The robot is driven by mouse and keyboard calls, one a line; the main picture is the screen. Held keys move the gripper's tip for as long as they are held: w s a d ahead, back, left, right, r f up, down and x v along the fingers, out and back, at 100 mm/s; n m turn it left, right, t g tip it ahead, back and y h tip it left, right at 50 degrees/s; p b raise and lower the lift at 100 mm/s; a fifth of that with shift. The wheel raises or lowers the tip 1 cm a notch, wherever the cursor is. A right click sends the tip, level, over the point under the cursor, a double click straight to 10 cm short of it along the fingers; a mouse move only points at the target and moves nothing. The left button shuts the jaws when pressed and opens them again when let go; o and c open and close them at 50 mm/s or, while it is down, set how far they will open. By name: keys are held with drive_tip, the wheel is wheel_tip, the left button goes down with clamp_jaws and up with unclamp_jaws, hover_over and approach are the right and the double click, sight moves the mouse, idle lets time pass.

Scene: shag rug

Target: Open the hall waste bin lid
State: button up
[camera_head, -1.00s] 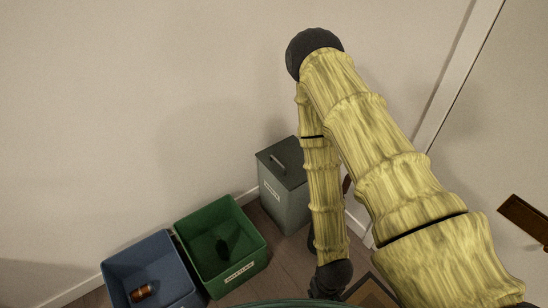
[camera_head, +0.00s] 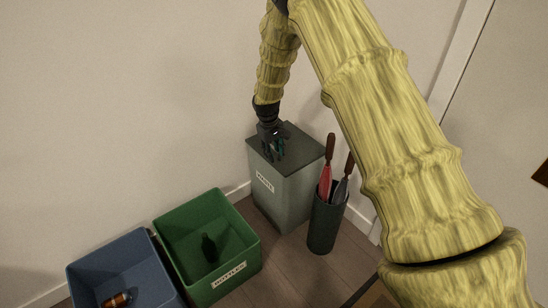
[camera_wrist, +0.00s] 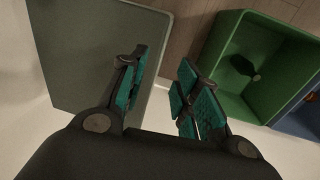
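The waste bin is a grey-green box with a white label (camera_head: 286,196) standing against the wall in the head view. Its flat lid (camera_head: 304,144) lies shut on top. The lid also fills the upper left of the wrist view (camera_wrist: 85,45). My gripper (camera_head: 273,155) points down over the left part of the lid, with its teal-padded fingers apart and nothing seen between them. In the wrist view my gripper (camera_wrist: 165,85) has one finger over the lid and the other beyond its edge. The lid handle is not visible now; I cannot tell whether the fingers touch the lid.
A green open bin (camera_head: 246,240) holding a dark bottle (camera_head: 209,247) stands left of the waste bin. A blue bin (camera_head: 85,270) with a brown item (camera_head: 117,300) is farther left. A dark umbrella stand (camera_head: 323,230) with umbrellas stands close on the right.

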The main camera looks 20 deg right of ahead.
drive_tip(key=w+r+b, duration=0.3)
drive_tip(key=w+r, duration=0.3)
drive_tip(key=r, duration=0.1)
drive_tip(key=shift+h, duration=0.3)
drive_tip(key=f, duration=0.3)
drive_tip(key=d+f+b, duration=0.1)
drive_tip(key=f, duration=0.3)
drive_tip(key=w+d+f, duration=0.1)
drive_tip(key=f, duration=0.2)
drive_tip(key=shift+d+f+b, duration=0.25)
drive_tip(key=shift+b, duration=0.15)
clamp_jaws()
